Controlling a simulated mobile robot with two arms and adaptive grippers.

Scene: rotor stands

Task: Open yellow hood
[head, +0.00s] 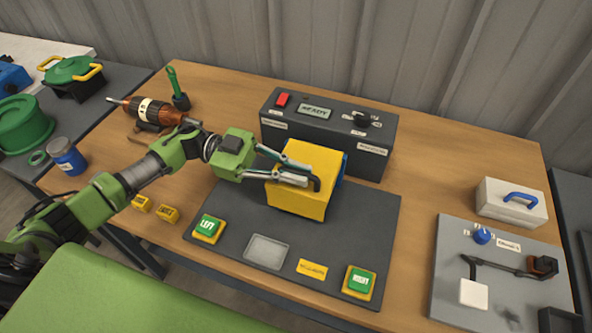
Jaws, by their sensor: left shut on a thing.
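The yellow hood (308,195) is a box-shaped cover on the dark grey base plate (370,220) at the middle of the table. It looks closed, and a bit of blue shows at its right rear edge. My left gripper (312,179) reaches in from the left, with its fingers at a dark handle (316,184) on the hood's upper part. It is shut on that handle. What lies under the hood is hidden. My right gripper is not in the head view.
Behind the hood stands a dark control box (330,130) with a red switch and display. Green buttons (208,227) (359,281) sit on the plate's front corners. A drill (155,111) lies at left. At right are a white case (511,203) and a grey panel (450,260).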

